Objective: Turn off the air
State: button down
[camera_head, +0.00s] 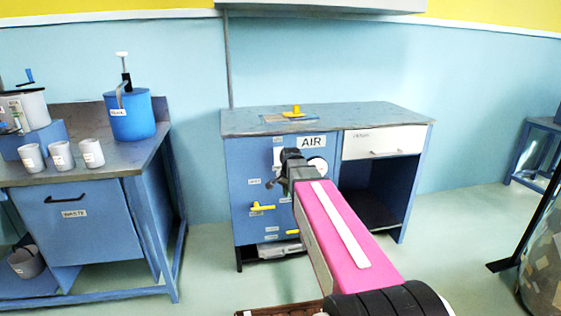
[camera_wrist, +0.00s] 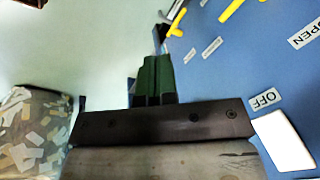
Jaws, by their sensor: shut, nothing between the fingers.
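A blue cabinet (camera_head: 240,180) with a grey top carries an AIR sign (camera_head: 312,142) and a round white gauge (camera_head: 318,166), partly hidden by my arm. On its front is a yellow lever handle (camera_head: 262,207), lying about level, and a lower yellow handle (camera_head: 293,232). In the wrist view a yellow handle (camera_wrist: 178,22) lies just beyond my fingertips, with OFF (camera_wrist: 265,99) and OPEN (camera_wrist: 305,34) labels on the blue panel. My gripper (camera_head: 271,183) is shut and empty in front of the panel, above the lever in the head view; its fingertips also show in the wrist view (camera_wrist: 160,38). Contact cannot be told.
A white drawer (camera_head: 384,141) and open bay are at the right. A bench (camera_head: 95,165) at the left bears white cups (camera_head: 62,155) and a blue pump pot (camera_head: 130,116). Floor between them is clear.

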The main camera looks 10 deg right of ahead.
aim_at(279, 156)
jog(key=w+r+m, duration=0.4)
jog(key=w+r, duration=0.1)
jog(key=r, duration=0.3)
jog(key=w+r+m+t, duration=0.1)
jog(key=w+r+m, duration=0.2)
jog(key=w+r, duration=0.3)
notch_tip(279, 156, up, 2)
jog(key=shift+w+r+m, duration=0.25)
jog(key=shift+m, duration=0.15)
jog(key=shift+d+f, duration=0.1)
jog(key=w+f, duration=0.7)
jog(key=f, duration=0.3)
jog(key=shift+a, duration=0.2)
jog(key=shift+f+t, duration=0.15)
jog(key=shift+t, duration=0.15)
